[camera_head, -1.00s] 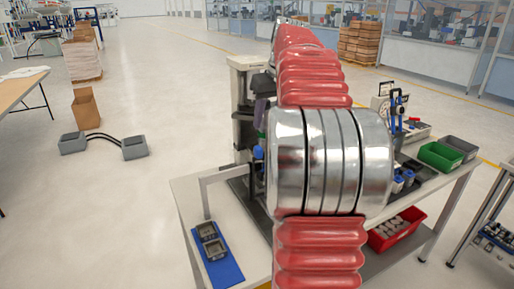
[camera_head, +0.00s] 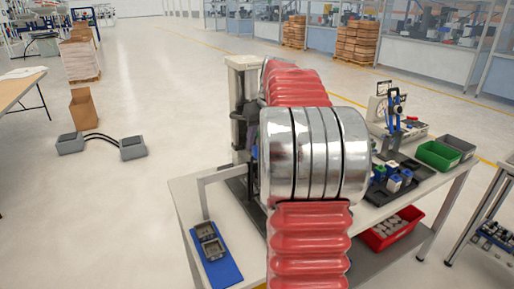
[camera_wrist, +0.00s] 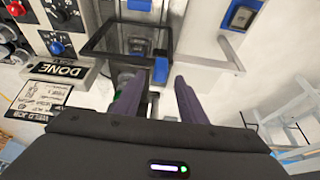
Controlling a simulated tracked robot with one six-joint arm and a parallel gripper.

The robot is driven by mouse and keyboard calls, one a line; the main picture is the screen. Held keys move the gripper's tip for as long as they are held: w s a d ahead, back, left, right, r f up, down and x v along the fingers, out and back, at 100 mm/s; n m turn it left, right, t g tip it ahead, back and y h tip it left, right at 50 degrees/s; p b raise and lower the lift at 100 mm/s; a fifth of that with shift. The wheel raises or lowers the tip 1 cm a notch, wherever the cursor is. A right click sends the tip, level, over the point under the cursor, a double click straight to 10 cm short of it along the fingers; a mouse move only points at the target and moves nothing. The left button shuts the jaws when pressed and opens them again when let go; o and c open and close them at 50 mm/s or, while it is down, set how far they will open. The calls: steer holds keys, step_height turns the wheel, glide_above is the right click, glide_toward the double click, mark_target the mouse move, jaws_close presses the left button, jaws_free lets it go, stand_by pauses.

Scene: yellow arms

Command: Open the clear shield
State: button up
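In the head view, my silver and red arm hides most of the fixture (camera_head: 240,110) and the shield.
A blue tray (camera_head: 217,255) lies on the workbench's left side. A grey bar bracket (camera_head: 205,180) stands beside the fixture. Green (camera_head: 438,155) and red (camera_head: 390,230) bins are at right.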

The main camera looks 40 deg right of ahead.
mark_target(257, 147)
steer(key=shift+x, duration=1.95)
steer(key=shift+c, duration=0.2)
jaws_close()
